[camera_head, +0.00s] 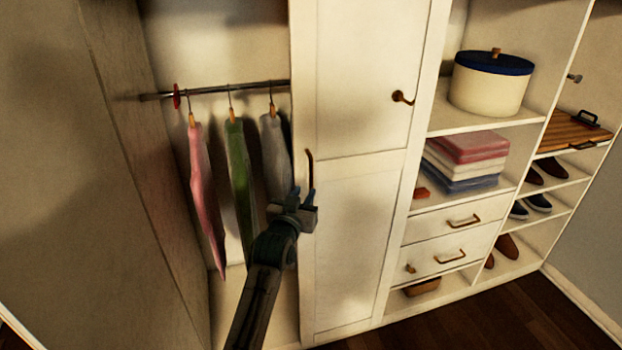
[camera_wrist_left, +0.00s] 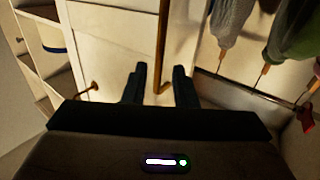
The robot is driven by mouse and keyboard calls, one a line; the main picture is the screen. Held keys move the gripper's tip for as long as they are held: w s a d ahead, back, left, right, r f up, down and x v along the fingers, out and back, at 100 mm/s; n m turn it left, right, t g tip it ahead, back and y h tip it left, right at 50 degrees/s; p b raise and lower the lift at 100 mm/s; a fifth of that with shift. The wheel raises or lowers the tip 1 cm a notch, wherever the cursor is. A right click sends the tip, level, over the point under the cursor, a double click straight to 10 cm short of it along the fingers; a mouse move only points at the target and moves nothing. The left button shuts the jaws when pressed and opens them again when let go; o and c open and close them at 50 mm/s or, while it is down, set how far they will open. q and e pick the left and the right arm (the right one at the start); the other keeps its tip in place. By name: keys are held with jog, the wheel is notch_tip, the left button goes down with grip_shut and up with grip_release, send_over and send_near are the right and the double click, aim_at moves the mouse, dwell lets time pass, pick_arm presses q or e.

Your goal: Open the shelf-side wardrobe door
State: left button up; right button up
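The shelf-side wardrobe door (camera_head: 355,215) is a tall white panelled door between the hanging space and the shelves. It looks closed. A slim brown upright handle (camera_head: 309,168) is on its left edge; the handle also shows in the left wrist view (camera_wrist_left: 162,45). My left gripper (camera_head: 300,200) is at the handle's lower part in the head view. In the left wrist view its two dark fingers (camera_wrist_left: 160,82) stand apart, with the handle's end between them. I see gaps beside the handle, so the fingers do not appear clamped on it. My right gripper is not in view.
The hanging space at left is open, with a rail (camera_head: 215,90) and pink, green and grey clothes (camera_head: 240,175). A brown knob (camera_head: 403,97) sticks out at the door's upper right. Shelves at right hold a lidded pot (camera_head: 490,90) and folded cloths (camera_head: 465,160). Wooden floor (camera_head: 480,320) shows below.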

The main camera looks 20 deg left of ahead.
aim_at(310, 182)
pick_arm(q)
jog(key=w+p, duration=0.1)
jog(key=w, duration=0.5)
jog(key=shift+w, duration=0.25)
jog(key=shift+w+f, duration=0.1)
jog(key=shift+w, duration=0.3)
jog(key=shift+c, duration=0.3)
grip_shut()
